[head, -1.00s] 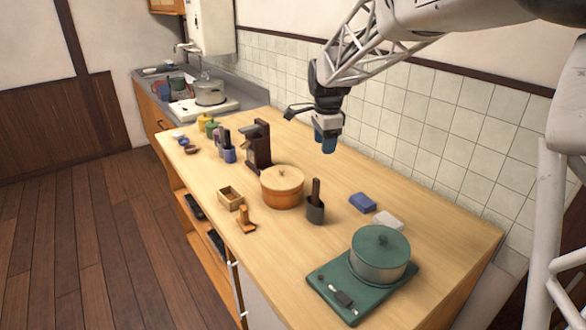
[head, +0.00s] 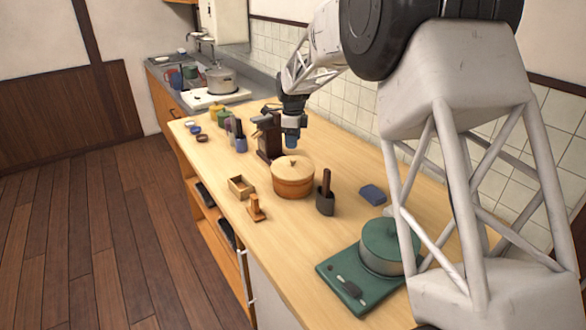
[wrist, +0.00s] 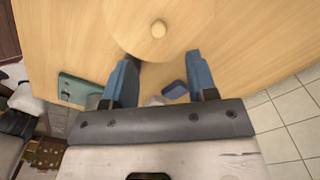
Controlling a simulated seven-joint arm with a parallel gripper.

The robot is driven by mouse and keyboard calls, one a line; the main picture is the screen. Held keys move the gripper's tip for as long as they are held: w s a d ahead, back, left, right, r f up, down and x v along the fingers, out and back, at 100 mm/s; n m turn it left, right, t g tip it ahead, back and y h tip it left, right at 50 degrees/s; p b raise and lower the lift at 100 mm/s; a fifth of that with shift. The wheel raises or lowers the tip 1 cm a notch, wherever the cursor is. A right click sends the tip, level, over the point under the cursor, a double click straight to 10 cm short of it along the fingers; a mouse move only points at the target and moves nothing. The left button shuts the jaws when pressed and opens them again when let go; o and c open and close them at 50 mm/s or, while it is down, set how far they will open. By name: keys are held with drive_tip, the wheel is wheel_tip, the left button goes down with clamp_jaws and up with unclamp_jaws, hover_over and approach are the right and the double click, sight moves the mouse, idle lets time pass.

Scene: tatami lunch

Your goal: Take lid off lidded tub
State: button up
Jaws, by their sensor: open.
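The lidded tub (head: 293,186) is a round, orange-brown wooden tub standing in the middle of the counter. Its pale wooden lid (head: 293,163) sits on top; in the wrist view the lid (wrist: 128,28) shows at the top with its round knob (wrist: 158,28). My gripper (head: 290,143) is open and empty, above the far side of the lid and apart from it. In the wrist view my gripper's (wrist: 161,58) blue fingers are spread wide, with the knob ahead of their tips and roughly between them.
A dark brown upright device (head: 268,135) stands close behind the tub. A dark holder (head: 326,200) with a wooden-handled tool is at its right. A small wooden box (head: 241,187) lies left.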

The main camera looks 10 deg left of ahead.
sight(293, 159)
drive_tip(key=shift+f, duration=1.3)
drive_tip(key=shift+f, duration=2.6)
clamp_jaws()
